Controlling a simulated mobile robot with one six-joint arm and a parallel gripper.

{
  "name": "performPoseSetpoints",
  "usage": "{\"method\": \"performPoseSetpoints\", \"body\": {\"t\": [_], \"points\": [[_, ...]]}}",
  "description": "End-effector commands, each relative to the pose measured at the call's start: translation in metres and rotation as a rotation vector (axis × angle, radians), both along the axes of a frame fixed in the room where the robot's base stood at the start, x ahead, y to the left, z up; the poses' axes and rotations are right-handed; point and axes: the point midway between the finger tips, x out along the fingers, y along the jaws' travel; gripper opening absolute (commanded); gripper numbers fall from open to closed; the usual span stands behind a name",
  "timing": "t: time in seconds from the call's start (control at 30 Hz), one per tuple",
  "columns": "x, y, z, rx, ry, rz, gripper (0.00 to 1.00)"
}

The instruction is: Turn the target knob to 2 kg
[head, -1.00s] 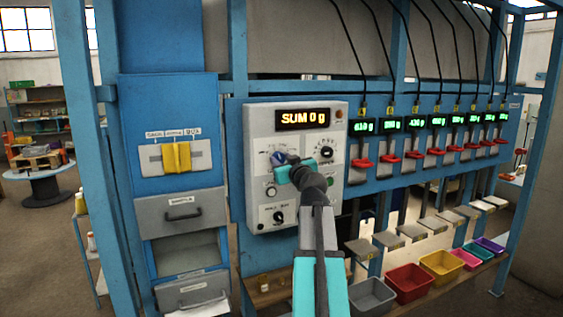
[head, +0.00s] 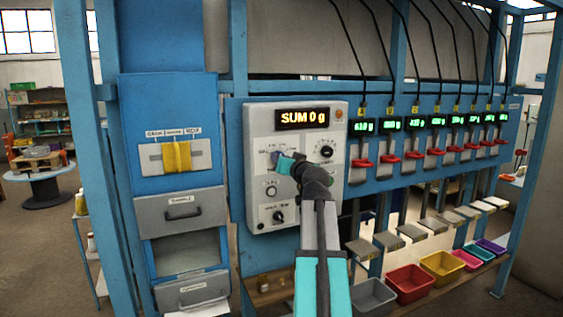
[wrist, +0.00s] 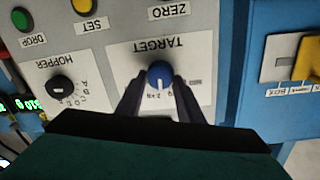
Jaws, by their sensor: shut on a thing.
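The target knob is a blue round knob (wrist: 159,75) with a white pointer mark, under the word TARGET, which appears upside down in the wrist view. My gripper (wrist: 158,88) has its two dark fingers on either side of this knob and is shut on it. In the head view my gripper (head: 282,162) is at the upper left of the control panel (head: 296,205), and it mostly hides the knob. The printed scale around the knob is too small and partly covered to read. The display (head: 303,118) reads "SUM 0 g".
A yellow slider (head: 177,156) is left of the panel. Red-levered scales and coloured bins (head: 409,281) stand to the right.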

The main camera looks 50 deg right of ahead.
Motion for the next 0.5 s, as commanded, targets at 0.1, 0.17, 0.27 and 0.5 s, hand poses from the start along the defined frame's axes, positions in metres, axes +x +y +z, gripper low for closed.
{"method": "performPoseSetpoints", "body": {"t": [0.1, 0.17, 0.27, 0.5], "points": [[0.0012, -0.0001, 0.0021, 0.076, -0.034, 0.001, 0.11], [0.0011, -0.0004, 0.0022, 0.111, -0.049, 0.000, 0.11], [0.0008, -0.0007, 0.0023, 0.159, -0.069, 0.001, 0.11], [0.0005, -0.0012, 0.0025, 0.227, -0.096, 0.001, 0.11]]}}
